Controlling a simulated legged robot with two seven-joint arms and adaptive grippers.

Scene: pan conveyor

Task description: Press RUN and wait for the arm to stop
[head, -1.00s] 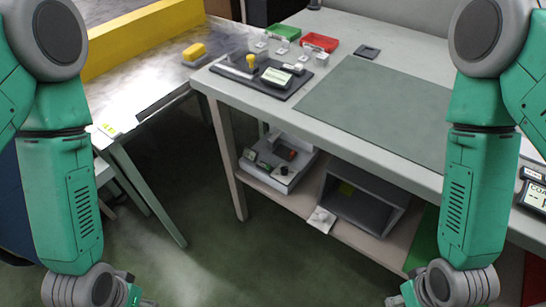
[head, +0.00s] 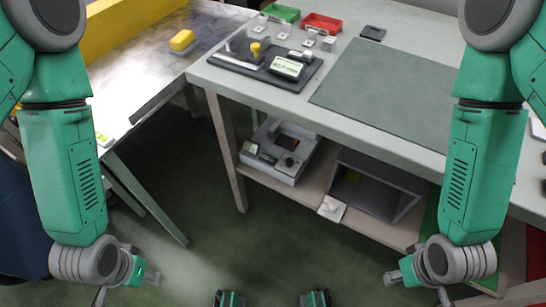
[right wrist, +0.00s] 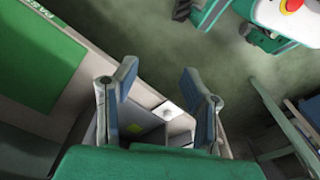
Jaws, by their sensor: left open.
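No button readable as RUN shows. A dark board (head: 235,64) on the grey workbench carries a yellow knob (head: 255,49) and a small unit with a pale, unreadable display (head: 287,67). A grey box with a black knob (head: 288,162) stands on the shelf below. My left gripper (head: 138,276) is open at the lower left, away from the bench and partly hidden by its wrist. My right gripper (head: 403,272) is at the lower right, in front of the shelf. The right wrist view shows its two fingers (right wrist: 163,88) apart, with nothing between them.
A metal surface (head: 135,75) with a yellow block (head: 182,40) and a long yellow guard (head: 120,35) is at the left. Green (head: 280,13) and red (head: 322,22) trays stand at the back. A grey mat (head: 390,100) lies bare. An open grey bin (head: 372,183) is on the shelf.

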